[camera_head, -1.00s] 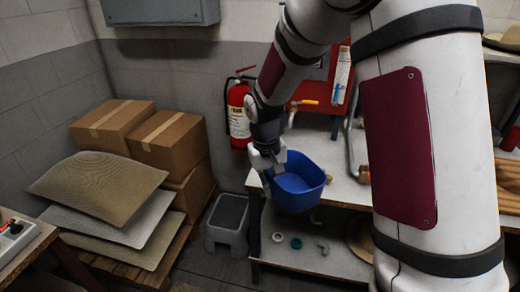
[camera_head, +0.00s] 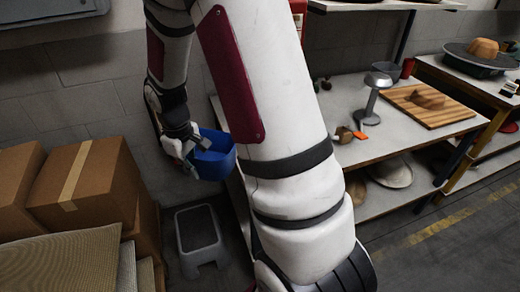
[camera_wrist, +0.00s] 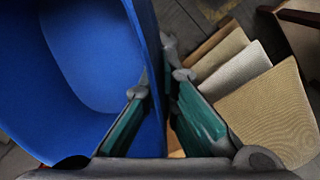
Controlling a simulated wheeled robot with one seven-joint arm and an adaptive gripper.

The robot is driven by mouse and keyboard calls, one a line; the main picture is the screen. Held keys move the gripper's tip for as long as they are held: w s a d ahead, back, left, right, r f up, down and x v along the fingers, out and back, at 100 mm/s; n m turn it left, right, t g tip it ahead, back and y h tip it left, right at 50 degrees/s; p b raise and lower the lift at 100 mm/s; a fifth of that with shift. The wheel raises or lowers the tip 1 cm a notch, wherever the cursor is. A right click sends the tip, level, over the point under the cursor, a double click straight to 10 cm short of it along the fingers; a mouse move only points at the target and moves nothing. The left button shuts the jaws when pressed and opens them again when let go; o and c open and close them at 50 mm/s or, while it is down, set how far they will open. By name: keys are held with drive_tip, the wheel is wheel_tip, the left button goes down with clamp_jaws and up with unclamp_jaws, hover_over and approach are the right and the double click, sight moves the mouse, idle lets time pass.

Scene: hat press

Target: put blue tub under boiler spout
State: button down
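The blue tub (camera_head: 217,160) hangs in the air left of my arm in the head view, above the floor near the bench's left end. My gripper (camera_head: 192,143) is shut on the tub's rim. In the wrist view the blue tub (camera_wrist: 95,60) fills the left side, and the green-padded fingers of my gripper (camera_wrist: 161,85) stand on either side of its wall. The tub looks empty. The boiler and its spout cannot be made out now; my arm covers much of the bench there, with only a bit of red showing at its upper edge.
Cardboard boxes (camera_head: 85,183) and stacked sacks (camera_head: 65,262) stand at the left. A grey step stool (camera_head: 199,238) is on the floor below the tub. The bench (camera_head: 345,97) holds a metal stand (camera_head: 372,98) and a wooden board (camera_head: 428,104). Open floor lies at the lower right.

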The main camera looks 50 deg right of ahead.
drive_tip(key=s+d+f+n, duration=0.35)
drive_tip(key=s+d, duration=0.45)
drive_tip(key=s, duration=0.3)
drive_tip(key=s+d+f+n, duration=0.2)
drive_tip(key=s+d+n, duration=0.2)
drive_tip(key=s+d, duration=0.55)
drive_tip(key=shift+t, duration=0.5)
drive_tip(key=w+d, duration=0.3)
drive_tip(key=w, duration=0.1)
drive_tip(key=w+d+b, duration=0.1)
drive_tip(key=w+d, duration=0.1)
drive_tip(key=w, duration=0.3)
drive_tip(key=w+d, duration=0.3)
drive_tip(key=w, duration=0.2)
drive_tip(key=shift+w+d, duration=0.1)
drive_tip(key=shift+d, duration=0.2)
drive_tip(key=shift+f+b, duration=0.3)
drive_tip(key=shift+f, duration=1.4)
drive_tip(key=shift+f, duration=0.1)
drive_tip(key=c, duration=1.8)
unclamp_jaws()
